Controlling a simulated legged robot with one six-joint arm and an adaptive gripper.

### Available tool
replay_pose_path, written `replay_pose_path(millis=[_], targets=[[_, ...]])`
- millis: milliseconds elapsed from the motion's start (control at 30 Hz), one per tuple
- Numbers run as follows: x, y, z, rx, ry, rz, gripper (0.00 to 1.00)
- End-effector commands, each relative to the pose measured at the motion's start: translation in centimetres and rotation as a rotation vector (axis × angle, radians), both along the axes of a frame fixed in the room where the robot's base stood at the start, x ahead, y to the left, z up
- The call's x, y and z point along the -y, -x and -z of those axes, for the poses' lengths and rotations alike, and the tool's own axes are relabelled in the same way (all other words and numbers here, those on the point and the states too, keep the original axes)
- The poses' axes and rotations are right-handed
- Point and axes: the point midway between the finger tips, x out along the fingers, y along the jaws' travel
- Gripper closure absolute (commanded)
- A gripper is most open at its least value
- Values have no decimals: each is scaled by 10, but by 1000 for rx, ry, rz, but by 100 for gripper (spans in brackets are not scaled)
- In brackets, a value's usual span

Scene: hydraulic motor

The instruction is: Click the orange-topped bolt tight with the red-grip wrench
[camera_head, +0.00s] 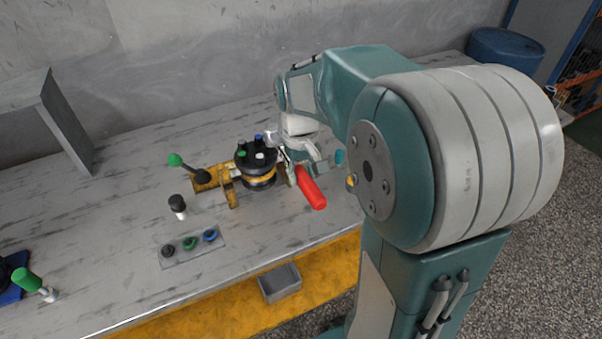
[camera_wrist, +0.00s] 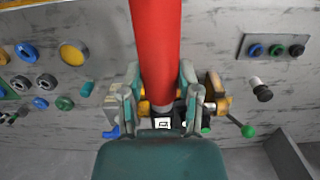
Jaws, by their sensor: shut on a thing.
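The red-grip wrench (camera_head: 311,188) slants beside the right side of the hydraulic motor (camera_head: 256,168), its grip end toward the table's front edge. Its red grip (camera_wrist: 155,45) fills the upper middle of the wrist view. My gripper (camera_head: 297,158) is shut on the wrench, with a teal finger on either side of it in the wrist view (camera_wrist: 160,97). The motor has a black top with a green cap, a blue cap and a white square. I cannot make out an orange-topped bolt; the wrench head and its contact are hidden.
A green-ball lever (camera_head: 175,160) and yellow fixture (camera_head: 208,180) stand left of the motor. A black-topped white piece (camera_head: 177,206) and a plate of three rings (camera_head: 190,247) are nearer. Several coloured round parts (camera_wrist: 73,53) lie at left in the wrist view.

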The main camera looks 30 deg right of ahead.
Motion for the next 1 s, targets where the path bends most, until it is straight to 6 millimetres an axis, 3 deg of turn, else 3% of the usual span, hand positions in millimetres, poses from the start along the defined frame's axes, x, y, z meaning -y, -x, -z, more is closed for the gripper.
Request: replay_pose_path(millis=[1000], targets=[[-2,1,5,32,0,-1,100]])
